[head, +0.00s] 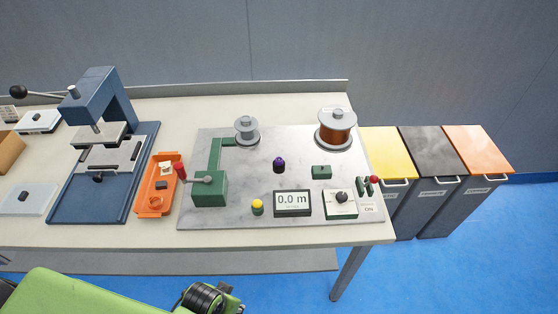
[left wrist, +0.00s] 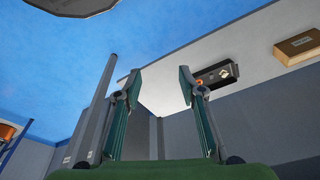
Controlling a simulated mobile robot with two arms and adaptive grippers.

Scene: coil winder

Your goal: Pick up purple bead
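The purple bead (head: 279,164) is a small dark purple piece near the middle of the grey metal plate of the coil winder (head: 250,205). It seems to sit in or on a dark base; the contact is too small to tell. My left gripper (left wrist: 158,80) shows in the left wrist view with its two fingers apart and nothing between them. In the head view only green and black parts of my arm show at the bottom left, below the table edge and far from the bead. My right gripper is in neither view.
The winder plate carries a green crank block (head: 210,190), a copper spool (head: 337,129), a grey spool (head: 246,130), a 0.0 m display (head: 292,203) and a yellow button (head: 257,207). An orange tray (head: 150,206) and blue press (head: 125,190) stand left. Bins stand right of the table.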

